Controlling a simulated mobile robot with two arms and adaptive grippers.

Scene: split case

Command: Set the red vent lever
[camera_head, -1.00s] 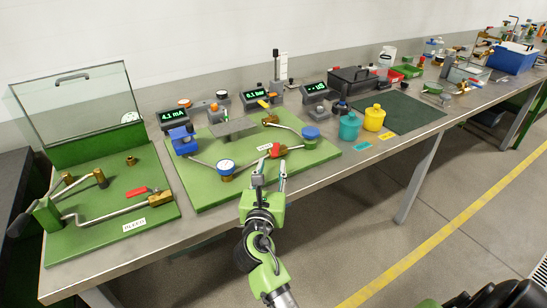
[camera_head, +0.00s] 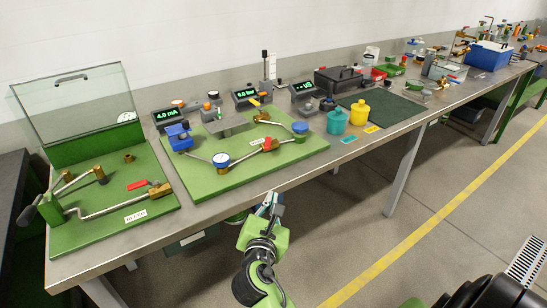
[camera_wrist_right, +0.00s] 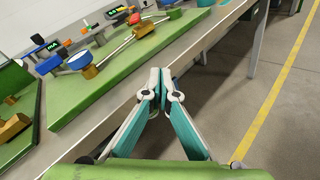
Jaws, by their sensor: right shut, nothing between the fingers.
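My right gripper (camera_head: 270,201) is in front of the bench edge, clear of both levers, shut and empty. In the right wrist view its fingertips (camera_wrist_right: 160,72) meet, and the middle board's red lever (camera_wrist_right: 134,19) shows beyond them. My left gripper is not in view.
A round gauge (camera_head: 221,160) and a blue knob (camera_head: 300,128) stand on the middle board. A teal pot (camera_head: 337,122) and a yellow pot (camera_head: 360,112) stand to its right. A clear raised lid (camera_head: 80,105) stands at left.

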